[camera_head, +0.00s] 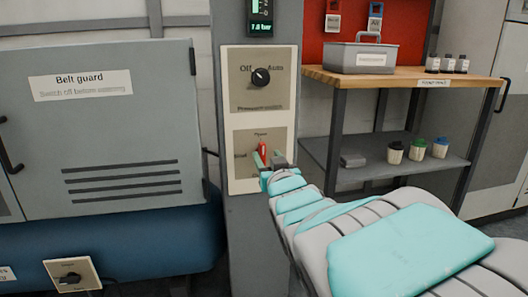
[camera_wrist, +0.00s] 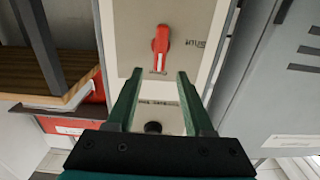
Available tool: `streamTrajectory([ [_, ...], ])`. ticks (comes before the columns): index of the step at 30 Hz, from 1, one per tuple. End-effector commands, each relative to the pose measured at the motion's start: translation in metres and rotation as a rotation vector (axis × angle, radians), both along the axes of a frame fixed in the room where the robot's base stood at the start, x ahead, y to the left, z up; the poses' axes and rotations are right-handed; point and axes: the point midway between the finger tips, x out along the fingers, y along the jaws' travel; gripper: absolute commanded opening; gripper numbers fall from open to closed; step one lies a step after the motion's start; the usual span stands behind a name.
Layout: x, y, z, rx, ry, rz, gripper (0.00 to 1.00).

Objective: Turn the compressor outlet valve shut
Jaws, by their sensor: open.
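A red lever handle (camera_head: 262,147) sits on the lower pale plate (camera_head: 244,179) of the grey column. It also shows in the wrist view (camera_wrist: 161,46), where its narrow end points along the plate toward a small label. In the head view it stands roughly upright, with one label above it and another to its left. My gripper (camera_head: 270,159) is just in front of this plate and hides part of the handle's lower side. In the wrist view my gripper (camera_wrist: 157,76) is open, its two fingers apart and the handle beyond their tips, with nothing between them.
Above is a plate with a black Off/Auto knob (camera_head: 261,77). A grey belt guard (camera_head: 110,130) stands left, over a blue tank (camera_head: 120,250). Another black knob (camera_head: 70,279) is low left. A workbench (camera_head: 420,76) with a grey toolbox (camera_head: 358,58) stands right.

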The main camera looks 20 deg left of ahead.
Motion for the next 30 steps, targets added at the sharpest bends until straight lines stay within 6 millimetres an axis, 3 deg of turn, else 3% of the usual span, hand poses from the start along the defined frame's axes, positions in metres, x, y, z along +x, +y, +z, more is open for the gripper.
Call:
streamTrajectory([
  [10, 0.038, 0.022, -0.001, -0.001, 0.002, -0.002, 0.53],
  [21, 0.043, 0.025, -0.001, -0.002, 0.003, -0.002, 0.51],
  [30, 0.043, 0.025, -0.001, -0.002, 0.003, -0.002, 0.18],
])
